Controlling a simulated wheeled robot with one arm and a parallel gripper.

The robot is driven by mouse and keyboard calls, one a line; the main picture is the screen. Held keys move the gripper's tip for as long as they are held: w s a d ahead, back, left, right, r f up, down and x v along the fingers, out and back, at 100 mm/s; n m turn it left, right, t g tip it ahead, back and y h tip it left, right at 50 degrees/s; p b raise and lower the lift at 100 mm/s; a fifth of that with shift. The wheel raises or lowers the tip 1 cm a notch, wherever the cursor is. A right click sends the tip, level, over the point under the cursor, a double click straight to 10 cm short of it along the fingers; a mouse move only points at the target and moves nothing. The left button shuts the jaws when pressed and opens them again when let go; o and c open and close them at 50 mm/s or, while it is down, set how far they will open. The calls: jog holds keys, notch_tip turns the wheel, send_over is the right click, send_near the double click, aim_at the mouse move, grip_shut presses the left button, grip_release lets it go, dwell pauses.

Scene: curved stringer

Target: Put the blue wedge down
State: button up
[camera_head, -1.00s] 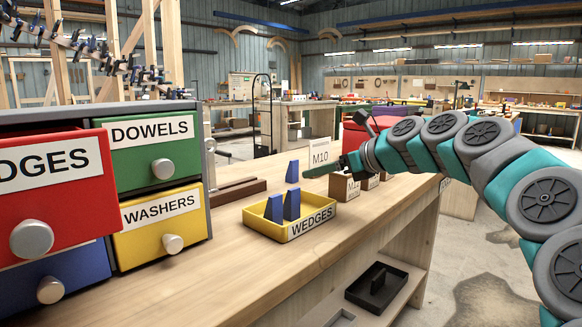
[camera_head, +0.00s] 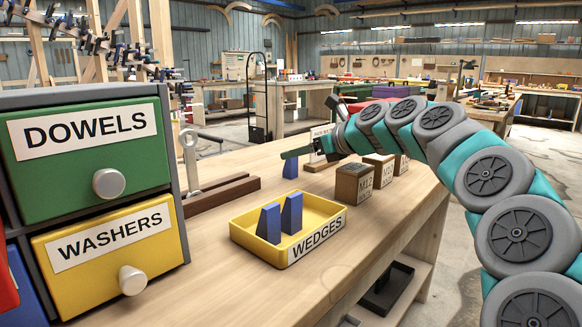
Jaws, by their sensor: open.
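One blue wedge (camera_head: 290,168) is upright behind the yellow WEDGES tray (camera_head: 310,249). The picture does not clearly show whether its base rests on the bench. Two more blue wedges, the left one (camera_head: 269,224) and the right one (camera_head: 292,212), stand in the left part of the tray. My gripper (camera_head: 297,153) is open at the top of the lone wedge, with a green finger crossing its upper end. The other finger and any contact with the wedge cannot be made out.
Wooden blocks, one marked M12 (camera_head: 354,184), stand right of the tray below my arm. The drawer cabinet (camera_head: 84,316) with DOWELS and WASHERS drawers stands at left. A dark wooden piece (camera_head: 222,192) lies behind the tray. The bench front right of the tray is clear.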

jog(key=shift+x, duration=1.2)
grip_shut()
